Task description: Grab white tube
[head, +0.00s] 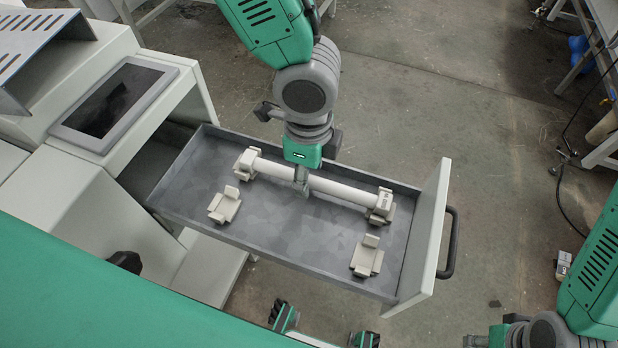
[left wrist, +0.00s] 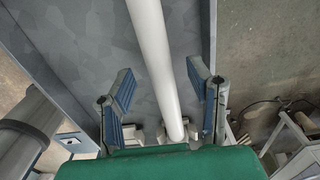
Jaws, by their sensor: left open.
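The white tube (head: 338,188) lies in the open grey drawer (head: 300,255), its ends resting in two pale holders, the left one (head: 246,164) and the right one (head: 381,207). My left gripper (head: 301,186) points down over the middle of the tube and hides a short part of it. In the left wrist view the tube (left wrist: 155,50) runs between the two parted blue-padded fingers of the left gripper (left wrist: 160,75), with gaps on both sides. I cannot tell how far down the fingers reach around it.
Two empty pale holders, one at the left (head: 225,205) and one at the right (head: 367,257), stand in the drawer's near half. The drawer front (head: 428,235) has a dark handle (head: 450,243). A machine with a dark screen (head: 108,98) stands at left.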

